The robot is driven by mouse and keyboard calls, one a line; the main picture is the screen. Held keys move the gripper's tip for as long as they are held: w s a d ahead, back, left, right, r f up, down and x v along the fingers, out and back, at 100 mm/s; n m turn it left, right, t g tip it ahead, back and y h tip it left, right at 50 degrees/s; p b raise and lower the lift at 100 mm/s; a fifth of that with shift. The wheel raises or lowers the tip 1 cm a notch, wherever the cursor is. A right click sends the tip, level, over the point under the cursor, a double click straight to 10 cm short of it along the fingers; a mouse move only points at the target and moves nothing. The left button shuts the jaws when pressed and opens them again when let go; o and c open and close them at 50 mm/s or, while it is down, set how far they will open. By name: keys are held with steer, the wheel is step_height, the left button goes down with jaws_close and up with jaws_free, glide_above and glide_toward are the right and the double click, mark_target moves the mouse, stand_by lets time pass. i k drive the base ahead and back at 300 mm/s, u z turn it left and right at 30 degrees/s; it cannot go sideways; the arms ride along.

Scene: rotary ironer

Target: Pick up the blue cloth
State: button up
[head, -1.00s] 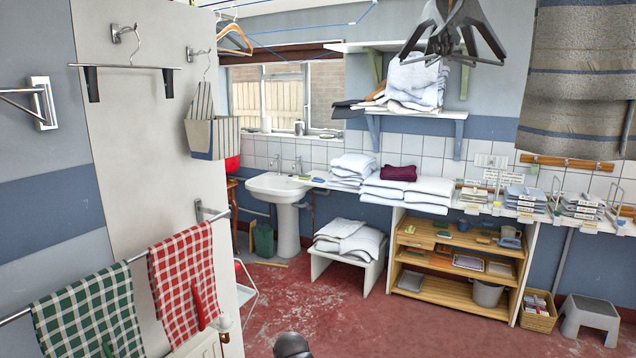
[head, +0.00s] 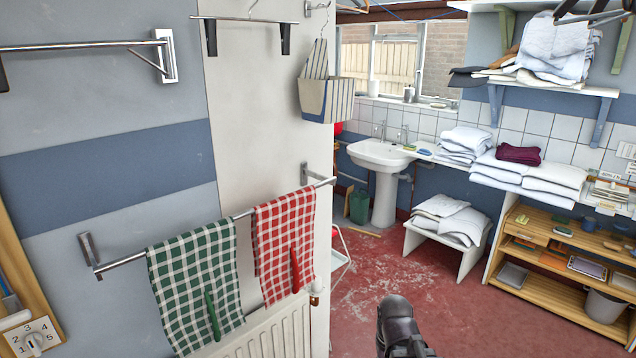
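I cannot make out a plainly blue cloth in the head view. A green checked cloth (head: 193,285) and a red checked cloth (head: 284,240) hang side by side over a metal rail on the left. A dark, rounded part of my own arm shows at the bottom edge, right of the middle. My gripper's fingers are not visible.
A radiator (head: 262,335) is below the hanging cloths. A white sink (head: 380,155) stands by the window. White folded linen (head: 530,180) and a dark purple cloth (head: 518,154) lie on the counter (head: 429,154). A low white stool (head: 440,250) holds more linen. Red floor (head: 365,290) is open between.

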mark_target(423, 151)
steer(key=z, duration=0.25)
steer(key=i, duration=0.95)
steer(key=z, duration=0.5)
steer(key=i, duration=0.85)
steer(key=z, duration=0.2)
steer(key=i, duration=2.5)
steer(key=u, duration=0.6)
steer(key=i, duration=0.9)
steer(key=u, duration=0.8)
steer(key=i, duration=1.25)
steer(key=u, duration=0.5)
